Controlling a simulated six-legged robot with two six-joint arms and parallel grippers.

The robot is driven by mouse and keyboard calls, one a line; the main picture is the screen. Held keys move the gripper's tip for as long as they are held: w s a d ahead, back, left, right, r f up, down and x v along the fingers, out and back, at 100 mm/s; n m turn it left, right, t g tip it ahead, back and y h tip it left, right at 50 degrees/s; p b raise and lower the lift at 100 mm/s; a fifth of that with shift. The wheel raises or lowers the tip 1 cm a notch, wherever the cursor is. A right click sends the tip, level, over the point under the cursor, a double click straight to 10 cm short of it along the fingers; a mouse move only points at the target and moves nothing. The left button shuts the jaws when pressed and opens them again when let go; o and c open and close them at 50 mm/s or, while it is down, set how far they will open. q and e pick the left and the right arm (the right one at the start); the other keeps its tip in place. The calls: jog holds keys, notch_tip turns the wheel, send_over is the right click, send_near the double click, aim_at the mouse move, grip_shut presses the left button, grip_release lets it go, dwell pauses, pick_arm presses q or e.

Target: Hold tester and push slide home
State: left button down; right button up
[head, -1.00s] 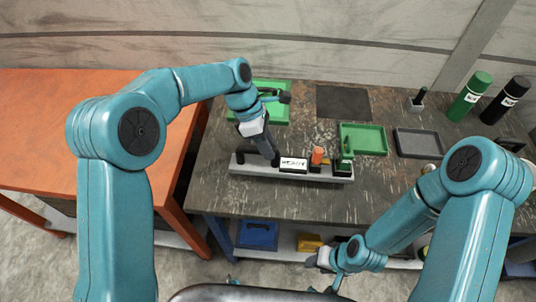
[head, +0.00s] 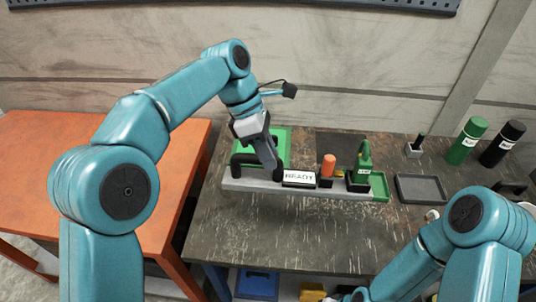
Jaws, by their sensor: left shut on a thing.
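I cannot tell which part is the slide.
A green tray (head: 282,143) lies behind the tester's left end and another green tray (head: 380,187) by its right end. A grey tray (head: 420,188) is further right. Green (head: 467,141) and black (head: 502,144) bottles stand at the back right. The bench front (head: 300,228) is clear.

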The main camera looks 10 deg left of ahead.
aim_at(264, 172)
pick_arm(q)
jog(key=shift+w+f+b, duration=0.2)
jog(key=shift+f+b, duration=2.15)
jog(key=shift+f, duration=2.55)
notch_tip(264, 172, down, 9)
jog(key=b, duration=0.3)
jog(key=shift+w+b, duration=0.2)
jog(key=shift+b, duration=0.15)
jog(key=shift+s+f, duration=0.1)
jog(key=shift+f, duration=0.2)
